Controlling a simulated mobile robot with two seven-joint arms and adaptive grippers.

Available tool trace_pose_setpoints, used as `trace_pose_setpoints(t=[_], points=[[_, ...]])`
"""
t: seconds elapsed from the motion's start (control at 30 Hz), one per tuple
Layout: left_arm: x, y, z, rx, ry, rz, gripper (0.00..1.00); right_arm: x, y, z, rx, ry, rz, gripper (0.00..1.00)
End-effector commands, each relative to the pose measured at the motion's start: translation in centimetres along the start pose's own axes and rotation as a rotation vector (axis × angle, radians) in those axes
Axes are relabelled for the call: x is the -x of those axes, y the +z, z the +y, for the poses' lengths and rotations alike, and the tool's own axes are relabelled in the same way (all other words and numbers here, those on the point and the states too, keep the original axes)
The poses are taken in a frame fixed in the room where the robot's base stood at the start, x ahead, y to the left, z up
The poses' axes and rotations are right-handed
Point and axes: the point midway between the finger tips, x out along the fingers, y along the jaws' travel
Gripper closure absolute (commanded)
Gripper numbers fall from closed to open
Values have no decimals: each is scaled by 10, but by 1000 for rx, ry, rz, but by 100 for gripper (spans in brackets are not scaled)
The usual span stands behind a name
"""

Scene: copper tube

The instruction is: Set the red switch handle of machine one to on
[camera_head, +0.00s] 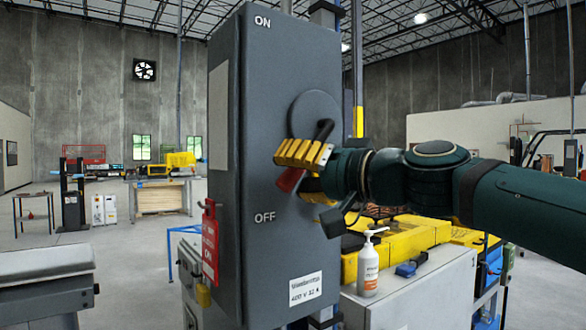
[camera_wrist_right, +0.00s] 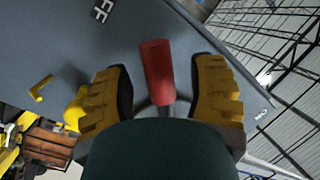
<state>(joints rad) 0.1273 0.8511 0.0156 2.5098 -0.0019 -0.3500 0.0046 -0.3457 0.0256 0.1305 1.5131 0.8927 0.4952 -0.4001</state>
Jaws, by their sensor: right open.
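The red switch handle (camera_head: 290,180) is on the front of the grey switch cabinet (camera_head: 240,130). Its red grip points down and to the left, toward the OFF label (camera_head: 265,217); the ON label (camera_head: 262,22) is at the top. My right gripper (camera_head: 297,172) is at the handle, with yellow fingers above and below it. In the right wrist view the red handle (camera_wrist_right: 157,72) stands between the open fingers (camera_wrist_right: 160,90), with a gap on each side. The handle's base is partly hidden by the gripper. My left gripper is not in view.
A red tag (camera_head: 210,245) with a yellow padlock hangs on the cabinet's left edge. A white pump bottle (camera_head: 368,265) stands on a grey box right of the cabinet, near yellow machinery (camera_head: 400,235).

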Motion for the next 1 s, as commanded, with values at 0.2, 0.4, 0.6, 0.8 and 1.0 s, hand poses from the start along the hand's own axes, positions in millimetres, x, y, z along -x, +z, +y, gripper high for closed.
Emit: trace_pose_setpoints(t=[0.2,0.4,0.6,0.8,1.0], points=[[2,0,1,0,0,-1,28,-10,1,0,1,-1,-1,43],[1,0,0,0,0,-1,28,-10,1,0,1,0,-1,43],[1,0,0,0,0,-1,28,-10,1,0,1,0,-1,100],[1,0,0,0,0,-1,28,-10,1,0,-1,0,-1,100],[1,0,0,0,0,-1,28,-10,0,-5,-38,-8,7,100]])
